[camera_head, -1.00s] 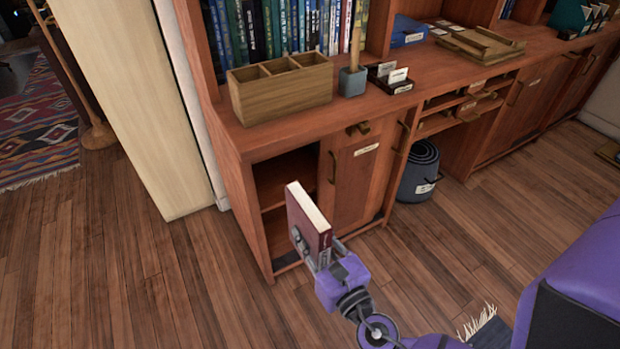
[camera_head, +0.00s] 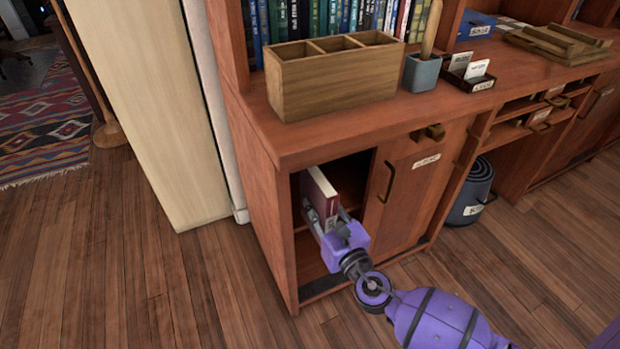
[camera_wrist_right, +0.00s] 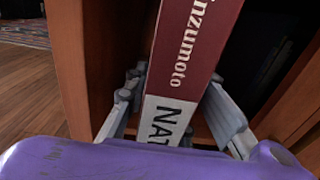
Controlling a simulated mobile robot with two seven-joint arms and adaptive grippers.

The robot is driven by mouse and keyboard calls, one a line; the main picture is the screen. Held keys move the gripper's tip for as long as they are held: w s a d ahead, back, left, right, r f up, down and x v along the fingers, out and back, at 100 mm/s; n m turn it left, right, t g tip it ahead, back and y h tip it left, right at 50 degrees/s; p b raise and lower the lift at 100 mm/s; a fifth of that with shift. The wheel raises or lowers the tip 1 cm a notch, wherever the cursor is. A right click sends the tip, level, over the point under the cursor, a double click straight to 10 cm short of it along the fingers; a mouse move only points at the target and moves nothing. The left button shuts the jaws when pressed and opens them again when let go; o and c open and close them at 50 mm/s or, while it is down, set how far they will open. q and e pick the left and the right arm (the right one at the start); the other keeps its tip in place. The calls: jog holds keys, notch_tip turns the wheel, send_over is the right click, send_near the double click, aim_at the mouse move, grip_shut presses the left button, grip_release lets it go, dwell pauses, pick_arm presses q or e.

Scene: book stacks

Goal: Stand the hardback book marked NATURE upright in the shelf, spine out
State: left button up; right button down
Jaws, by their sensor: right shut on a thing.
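The dark red hardback book (camera_head: 321,194) stands upright in my right gripper (camera_head: 325,222), at the opening of the lower cabinet. In the right wrist view its spine (camera_wrist_right: 185,60) faces the camera, with "nzumoto" on red and "NAT" on a white label (camera_wrist_right: 167,122); the rest of the title is hidden. The right gripper's fingers (camera_wrist_right: 178,110) are shut on the book, one on each side. The open cabinet compartment (camera_head: 350,172) has an inner shelf; the book's far part is at or inside its left side. My left gripper is not in view.
The cabinet's left side wall (camera_head: 268,205) is close to the book. A closed door (camera_head: 415,195) with a handle is on the right. A wooden organizer box (camera_head: 335,85) and a pencil cup (camera_head: 421,72) stand on the counter above. A rolled mat in a bin (camera_head: 470,195) stands farther right.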

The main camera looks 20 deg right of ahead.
jog(key=w+f+b, duration=0.3)
jog(key=w+b, duration=0.1)
jog(key=w, duration=0.9)
jog(key=shift+w+a+f, duration=0.2)
jog(key=shift+w+f, duration=0.05)
jog(key=shift+b, duration=0.3)
jog(key=c, duration=1.5)
grip_release()
jog(key=shift+f, duration=0.15)
